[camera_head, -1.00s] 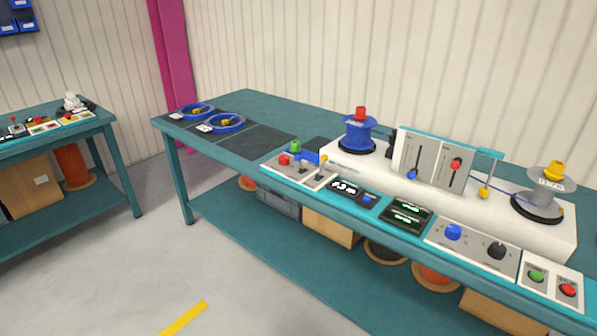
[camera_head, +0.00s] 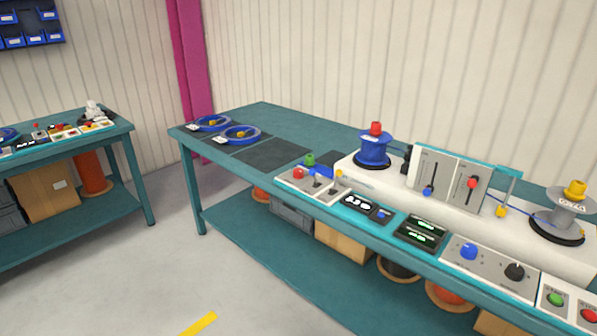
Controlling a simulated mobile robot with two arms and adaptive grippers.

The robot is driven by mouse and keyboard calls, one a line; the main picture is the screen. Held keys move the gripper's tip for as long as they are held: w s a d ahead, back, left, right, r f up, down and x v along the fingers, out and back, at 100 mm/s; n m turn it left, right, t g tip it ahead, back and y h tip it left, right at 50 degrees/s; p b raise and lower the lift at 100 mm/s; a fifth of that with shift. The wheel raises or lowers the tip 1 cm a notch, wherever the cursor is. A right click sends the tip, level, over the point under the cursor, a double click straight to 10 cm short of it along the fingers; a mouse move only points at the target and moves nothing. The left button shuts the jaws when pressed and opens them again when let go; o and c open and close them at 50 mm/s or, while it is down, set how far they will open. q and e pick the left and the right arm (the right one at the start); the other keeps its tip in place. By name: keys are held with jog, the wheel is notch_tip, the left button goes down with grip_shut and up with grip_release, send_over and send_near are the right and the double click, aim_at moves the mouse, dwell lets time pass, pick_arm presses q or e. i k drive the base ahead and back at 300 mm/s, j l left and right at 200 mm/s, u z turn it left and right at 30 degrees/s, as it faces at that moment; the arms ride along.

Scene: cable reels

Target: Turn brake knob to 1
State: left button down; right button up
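Two knobs stand on a light grey panel (camera_head: 490,268) at the front edge of the teal bench: a blue knob (camera_head: 468,251) and a black knob (camera_head: 514,271) to its right. Their labels are too small to read, so I cannot tell which one is the brake knob or where either points. Neither of my grippers is in view.
Right of the knobs are a green button (camera_head: 556,298) and a red button (camera_head: 589,315). Behind them is a white machine with a blue reel (camera_head: 374,150), slider panels and a grey reel (camera_head: 562,221). Open floor (camera_head: 130,285) lies left of the bench (camera_head: 285,120).

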aim_at(297, 173)
jog(key=i+j+z, duration=0.25)
jog(key=i, duration=0.4)
jog(key=i+j+z, duration=0.25)
jog(key=i+j, duration=0.35)
